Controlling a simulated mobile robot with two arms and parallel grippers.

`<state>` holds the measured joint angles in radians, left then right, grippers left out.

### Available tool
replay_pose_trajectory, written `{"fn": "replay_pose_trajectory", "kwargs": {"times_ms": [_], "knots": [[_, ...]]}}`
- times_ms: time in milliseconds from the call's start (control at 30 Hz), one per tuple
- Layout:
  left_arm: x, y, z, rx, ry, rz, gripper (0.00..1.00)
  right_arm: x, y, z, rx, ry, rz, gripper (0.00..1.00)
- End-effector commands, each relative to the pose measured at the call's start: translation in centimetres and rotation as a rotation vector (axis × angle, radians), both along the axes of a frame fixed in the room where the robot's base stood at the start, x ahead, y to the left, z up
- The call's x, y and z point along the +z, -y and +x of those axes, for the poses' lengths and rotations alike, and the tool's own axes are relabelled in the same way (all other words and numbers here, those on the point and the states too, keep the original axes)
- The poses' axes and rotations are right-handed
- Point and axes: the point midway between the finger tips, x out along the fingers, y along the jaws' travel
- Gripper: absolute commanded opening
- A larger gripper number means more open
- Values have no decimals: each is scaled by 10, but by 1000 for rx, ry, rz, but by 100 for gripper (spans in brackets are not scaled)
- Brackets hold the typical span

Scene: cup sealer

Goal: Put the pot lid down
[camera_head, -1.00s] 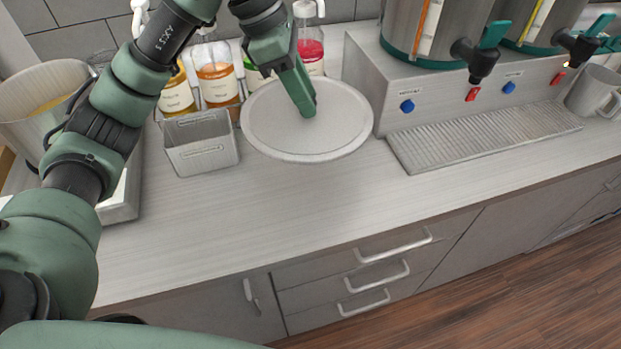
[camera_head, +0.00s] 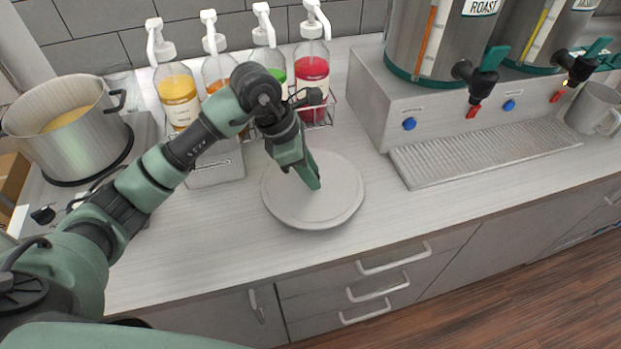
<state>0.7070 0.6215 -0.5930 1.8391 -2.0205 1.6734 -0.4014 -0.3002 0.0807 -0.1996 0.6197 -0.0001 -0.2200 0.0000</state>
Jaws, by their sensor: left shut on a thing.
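The pot lid (camera_head: 335,200) is a round, light grey disc in the middle of the counter, seen from above. It looks level and at or very close to the counter top; I cannot tell whether it touches. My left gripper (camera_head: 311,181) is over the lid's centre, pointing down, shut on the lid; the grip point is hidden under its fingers. The open pot (camera_head: 88,140) with yellow content stands on the burner at the far left. My right gripper is not in view.
Pump bottles, one with yellow syrup (camera_head: 178,98) and one with red (camera_head: 312,75), stand in a rack behind the lid. A grey metal bin (camera_head: 216,173) is left of the lid. The dispenser's drip tray (camera_head: 485,153) is to the right. The counter front is clear.

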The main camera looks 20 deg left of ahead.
Motion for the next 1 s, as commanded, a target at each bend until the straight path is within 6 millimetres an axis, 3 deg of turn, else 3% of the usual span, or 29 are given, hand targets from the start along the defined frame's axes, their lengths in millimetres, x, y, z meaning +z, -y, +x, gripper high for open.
{"fn": "replay_pose_trajectory", "kwargs": {"times_ms": [300,633,667,700,1000], "knots": [[-36,0,0,1,-1,-1,0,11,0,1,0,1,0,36],[-40,0,0,-1,1,1,0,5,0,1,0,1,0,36],[-39,0,0,0,0,0,38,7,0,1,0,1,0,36],[-39,0,0,0,0,1,49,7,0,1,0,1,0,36],[-38,0,0,0,0,1,52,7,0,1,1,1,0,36]]}}
